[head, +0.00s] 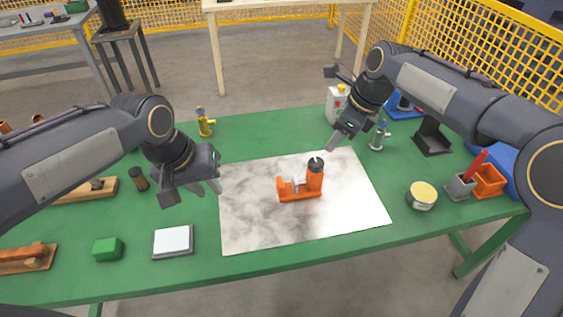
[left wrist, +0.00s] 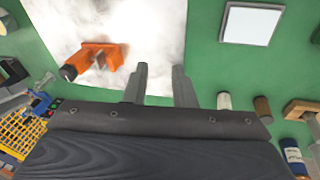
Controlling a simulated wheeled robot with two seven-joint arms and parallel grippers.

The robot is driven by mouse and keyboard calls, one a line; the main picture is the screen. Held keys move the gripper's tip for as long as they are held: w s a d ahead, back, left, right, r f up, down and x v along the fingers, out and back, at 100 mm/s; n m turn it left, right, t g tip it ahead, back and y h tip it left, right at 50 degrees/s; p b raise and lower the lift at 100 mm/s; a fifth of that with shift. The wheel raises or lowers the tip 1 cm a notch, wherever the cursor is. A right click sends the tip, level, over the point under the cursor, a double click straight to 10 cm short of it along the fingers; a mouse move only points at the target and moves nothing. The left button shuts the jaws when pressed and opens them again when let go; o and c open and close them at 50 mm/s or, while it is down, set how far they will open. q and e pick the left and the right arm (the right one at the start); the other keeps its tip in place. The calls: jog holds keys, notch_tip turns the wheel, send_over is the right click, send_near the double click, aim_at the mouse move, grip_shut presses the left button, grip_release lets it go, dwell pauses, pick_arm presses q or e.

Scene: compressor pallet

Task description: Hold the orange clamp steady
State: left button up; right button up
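The orange clamp (head: 300,192) stands upright on a white-grey marbled sheet (head: 250,228) in the middle of the green table. It has a dark cylindrical knob at its right end. It shows in the left wrist view (left wrist: 100,54) at the upper left, beyond my fingers. My left gripper (head: 194,190) is left of the clamp, above the table, pointing down. Its two fingers (left wrist: 160,84) are apart with nothing between them. My right gripper (head: 343,145) is above and behind the clamp, to its right, not touching it. Its finger gap is not clear.
A grey-white pad (head: 173,241) and a green block (head: 107,249) lie at the front left. A tin (head: 422,196) stands right of the sheet, near an orange bin (head: 488,181). Yellow (head: 205,122) and grey (head: 379,135) fittings stand behind. The sheet around the clamp is clear.

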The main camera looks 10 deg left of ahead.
pick_arm(q)
jog(key=w+d+f+g+y, duration=0.1)
jog(key=w+d+f+g, duration=0.15)
jog(key=w+d, duration=0.5)
jog(key=n+y, duration=0.1)
send_over(280, 181)
notch_tip(280, 181, down, 6)
jog(key=shift+s+a+r, duration=0.1)
jog(key=shift+s+r, duration=0.05)
jog(key=shift+r, duration=0.05)
jog(key=shift+d+f, duration=0.2)
jog(key=shift+f, duration=0.5)
notch_tip(280, 181, down, 7)
jog(key=shift+r, duration=0.1)
grip_shut()
pick_arm(e)
jog(key=shift+o, duration=0.2)
